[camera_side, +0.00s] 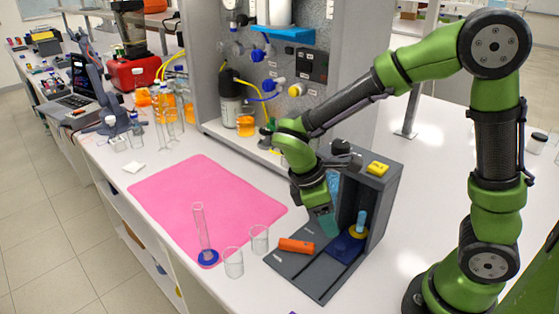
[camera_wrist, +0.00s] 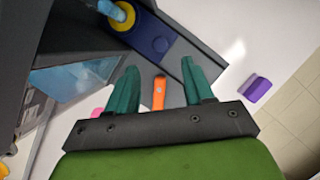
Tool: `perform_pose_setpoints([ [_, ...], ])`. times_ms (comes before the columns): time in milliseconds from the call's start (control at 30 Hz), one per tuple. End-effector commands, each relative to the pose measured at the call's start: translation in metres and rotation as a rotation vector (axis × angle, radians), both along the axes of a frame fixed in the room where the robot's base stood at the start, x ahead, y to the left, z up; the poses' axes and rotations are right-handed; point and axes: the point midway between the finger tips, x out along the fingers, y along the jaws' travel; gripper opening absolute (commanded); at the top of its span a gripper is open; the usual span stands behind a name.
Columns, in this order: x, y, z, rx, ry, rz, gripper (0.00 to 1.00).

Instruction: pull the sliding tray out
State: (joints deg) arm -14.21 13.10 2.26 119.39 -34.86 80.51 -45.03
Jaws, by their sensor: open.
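The membrane rig (camera_side: 385,205) is a dark grey open-fronted housing on a grey base plate. A dark blue tray (camera_side: 340,251) sits low in it, carrying a yellow ring with a light blue cylinder (camera_side: 361,220) upright in it. An orange bar-shaped handle (camera_side: 296,245) is at the front left of the base. My gripper (camera_side: 327,222) is above the base, pointing down, behind the handle in the side view. In the wrist view my gripper (camera_wrist: 159,68) is open, with the orange handle (camera_wrist: 159,93) showing between its teal fingers. Contact cannot be told. The blue tray (camera_wrist: 155,40) lies beyond the fingertips.
A pink mat (camera_side: 200,200) lies left of the rig. A glass cylinder on a blue foot (camera_side: 207,258) and two beakers (camera_side: 233,263) stand near the rig's front left. A purple block (camera_wrist: 258,89) lies on the white table. A panel with bottles (camera_side: 230,100) stands behind.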

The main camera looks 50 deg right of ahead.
Motion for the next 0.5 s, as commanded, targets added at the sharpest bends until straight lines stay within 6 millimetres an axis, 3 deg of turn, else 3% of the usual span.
perform_pose_setpoints([
  [200,-0.014,-0.013,-0.044,-0.002,0.005,0.000,0.52],
  [500,-0.024,-0.023,-0.079,0.000,0.001,-0.001,0.52],
])
